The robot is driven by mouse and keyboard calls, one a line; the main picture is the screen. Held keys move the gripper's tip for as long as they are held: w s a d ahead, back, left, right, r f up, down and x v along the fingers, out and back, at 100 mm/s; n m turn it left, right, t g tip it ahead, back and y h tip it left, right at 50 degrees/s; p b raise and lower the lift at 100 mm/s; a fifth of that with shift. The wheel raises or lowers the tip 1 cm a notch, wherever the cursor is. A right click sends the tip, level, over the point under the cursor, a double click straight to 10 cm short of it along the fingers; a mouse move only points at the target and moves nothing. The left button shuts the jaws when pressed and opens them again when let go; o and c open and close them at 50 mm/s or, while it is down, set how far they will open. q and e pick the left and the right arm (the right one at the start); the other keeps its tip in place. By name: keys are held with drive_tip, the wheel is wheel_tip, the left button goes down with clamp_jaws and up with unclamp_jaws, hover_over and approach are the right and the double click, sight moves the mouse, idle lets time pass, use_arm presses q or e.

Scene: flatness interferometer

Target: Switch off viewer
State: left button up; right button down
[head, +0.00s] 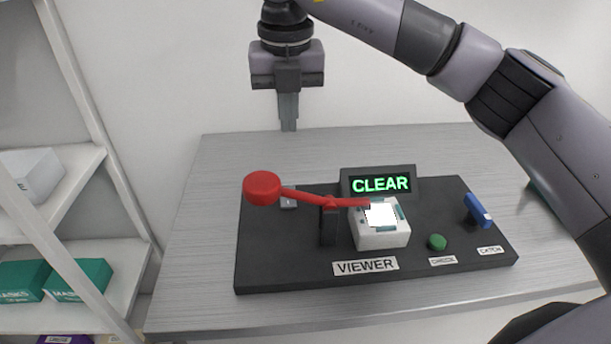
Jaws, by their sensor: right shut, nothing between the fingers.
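The viewer is a dark base panel (290,270) on the grey table, with a "VIEWER" label (365,266) at its front. A white block (383,237) on it has a brightly lit white window (380,214). A red lever (308,196) with a round red knob (262,188) reaches from the left across a dark post to the block's top. The display (380,184) behind reads "CLEAR" in green. A green button (437,242) and a blue catch (477,211) sit at the right. My right gripper (289,127) is shut and empty, pointing down behind the panel. My left gripper is not in view.
The table top (205,215) is clear left of the panel. A white shelf unit (125,268) stands at the left with green boxes (78,281) and a white bin (35,172). A white wall is behind. My right arm spans the upper right.

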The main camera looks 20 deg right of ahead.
drive_tip(key=shift+f, duration=0.1)
drive_tip(key=f, duration=0.4)
drive_tip(key=w+f+p, duration=0.1)
drive_tip(key=f, duration=0.4)
drive_tip(key=f+p, duration=0.1)
drive_tip(key=f, duration=0.3)
drive_tip(key=shift+w+d+f, duration=0.2)
drive_tip(key=shift+w+f, duration=0.05)
drive_tip(key=shift+w, duration=0.05)
drive_tip(key=shift+f, duration=0.1)
